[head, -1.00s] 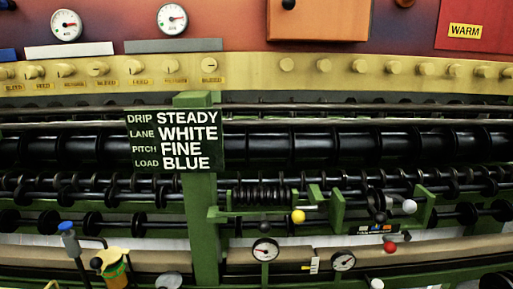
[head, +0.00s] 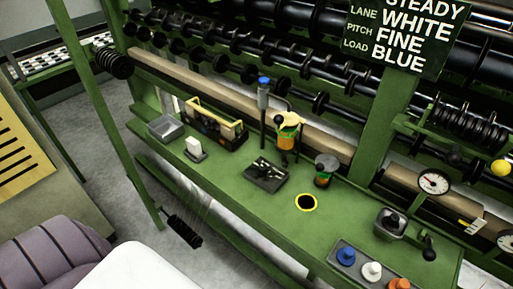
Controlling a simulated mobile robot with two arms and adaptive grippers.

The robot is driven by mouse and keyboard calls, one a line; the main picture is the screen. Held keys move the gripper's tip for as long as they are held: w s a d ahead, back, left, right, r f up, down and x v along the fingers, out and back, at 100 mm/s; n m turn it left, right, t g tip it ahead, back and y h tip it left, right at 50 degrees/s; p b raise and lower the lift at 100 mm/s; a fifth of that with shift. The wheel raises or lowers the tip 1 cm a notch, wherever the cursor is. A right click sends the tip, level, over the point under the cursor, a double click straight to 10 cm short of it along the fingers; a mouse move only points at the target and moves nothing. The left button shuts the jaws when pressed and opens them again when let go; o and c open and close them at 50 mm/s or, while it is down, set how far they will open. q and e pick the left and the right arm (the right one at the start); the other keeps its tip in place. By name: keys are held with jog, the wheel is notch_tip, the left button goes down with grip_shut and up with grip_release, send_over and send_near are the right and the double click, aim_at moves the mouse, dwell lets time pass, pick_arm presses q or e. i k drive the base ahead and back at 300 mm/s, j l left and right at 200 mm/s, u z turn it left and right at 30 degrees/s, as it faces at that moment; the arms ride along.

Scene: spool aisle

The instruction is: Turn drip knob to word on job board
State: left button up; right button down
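The black job board (head: 412,32) hangs on a green post at the upper right. Its top line reads STEADY, partly cut by the frame edge; below are LANE WHITE, PITCH FINE and LOAD BLUE. On the green bench stands a yellow-topped device (head: 289,131) with a dark ball and an orange and green body. A blue-capped post (head: 264,95) rises beside it. I cannot tell for sure which part is the drip knob, and no setting words are readable there. Neither of my grippers is in view.
The green bench (head: 255,215) carries a dark tray (head: 266,174), a lidded jar (head: 325,169), a yellow-ringed hole (head: 306,203), a yellow-handled crate (head: 217,121) and a tray of coloured knobs (head: 370,267). A green upright (head: 113,120) stands left. Grey floor (head: 95,125) shows beyond.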

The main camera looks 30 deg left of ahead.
aim_at(262, 168)
jog(key=u, duration=0.9)
